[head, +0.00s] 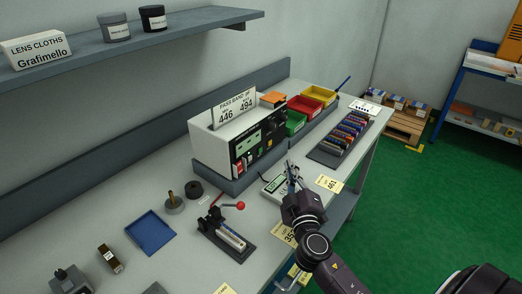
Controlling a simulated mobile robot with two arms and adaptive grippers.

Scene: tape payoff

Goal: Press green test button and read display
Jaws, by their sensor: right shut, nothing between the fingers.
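The tester (215,140) is a white box with a dark front panel, on a grey base at the back of the bench. A "PASS BAND 446 494" card (235,107) stands on top of it. A pale green display (247,143) is on its panel; its reading is too small to make out. Small coloured controls sit below, and I cannot tell which is the green test button. My right gripper (292,172) is shut and empty, in front of the tester. It is beside a small white device with a greenish screen (274,184) and partly covers it. My left gripper is not in view.
Red and yellow bins (318,97) and a rack of coloured cells (337,136) stand to the right. A red-knobbed lever fixture (225,237) and a blue tray (150,232) are at the front left. A shelf (130,45) overhangs the back left.

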